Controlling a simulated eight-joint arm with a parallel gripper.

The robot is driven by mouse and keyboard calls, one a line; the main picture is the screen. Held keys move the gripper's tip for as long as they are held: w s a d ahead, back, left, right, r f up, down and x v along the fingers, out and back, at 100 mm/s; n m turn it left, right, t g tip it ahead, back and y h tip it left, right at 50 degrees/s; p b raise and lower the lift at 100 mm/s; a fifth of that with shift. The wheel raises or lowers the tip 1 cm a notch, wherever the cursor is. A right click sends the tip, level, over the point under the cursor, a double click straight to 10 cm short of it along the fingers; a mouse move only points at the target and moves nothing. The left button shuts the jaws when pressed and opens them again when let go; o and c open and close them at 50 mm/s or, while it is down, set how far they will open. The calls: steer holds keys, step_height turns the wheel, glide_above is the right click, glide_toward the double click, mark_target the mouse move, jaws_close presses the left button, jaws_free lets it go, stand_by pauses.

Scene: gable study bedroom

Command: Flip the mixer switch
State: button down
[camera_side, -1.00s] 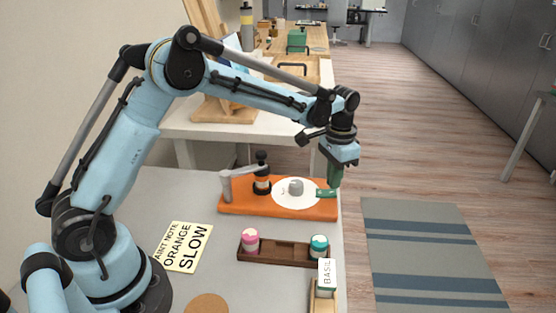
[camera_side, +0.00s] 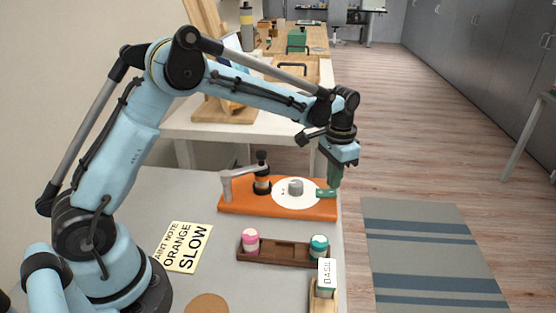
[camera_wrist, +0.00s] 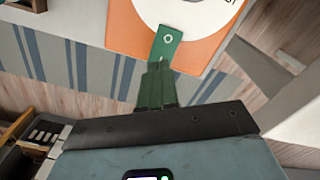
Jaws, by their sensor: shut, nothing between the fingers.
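The mixer has an orange base (camera_side: 235,203) on the grey table, with a white round dial (camera_side: 291,204) and a grey knob (camera_side: 296,187) at its middle. A green switch lever (camera_side: 325,194) sticks out from the dial's right side. It also shows in the wrist view (camera_wrist: 167,41), lying over the dial's edge and the orange base. My gripper (camera_side: 335,184) points down at the right end of the mixer. Its green fingers (camera_wrist: 158,75) are shut with nothing between them, right by the lever's outer end. I cannot tell whether they touch it.
A dark paint rack (camera_side: 285,252) holds a pink-topped jar (camera_side: 250,240) and a teal-topped jar (camera_side: 319,244). A yellow note (camera_side: 183,247) reads "ORANGE SLOW". A BASIL label (camera_side: 327,273) stands at the front right. A grey crank arm (camera_side: 238,172) is at the mixer's left. The table's edge is close by the gripper.

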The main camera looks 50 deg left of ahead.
mark_target(331, 192)
steer(key=shift+f, duration=0.9)
stand_by(0.8)
steer(key=shift+r, duration=3.5)
steer(key=s+a+r+n+t, duration=0.1)
steer(key=s+a+r+t, duration=0.15)
steer(key=s+r, duration=0.6)
steer(key=s+f+n+t, duration=0.2)
steer(key=s+f+t, duration=0.2)
steer(key=s, duration=0.7)
steer(key=shift+s+f+t, duration=0.3)
steer(key=shift+s+t, duration=0.05)
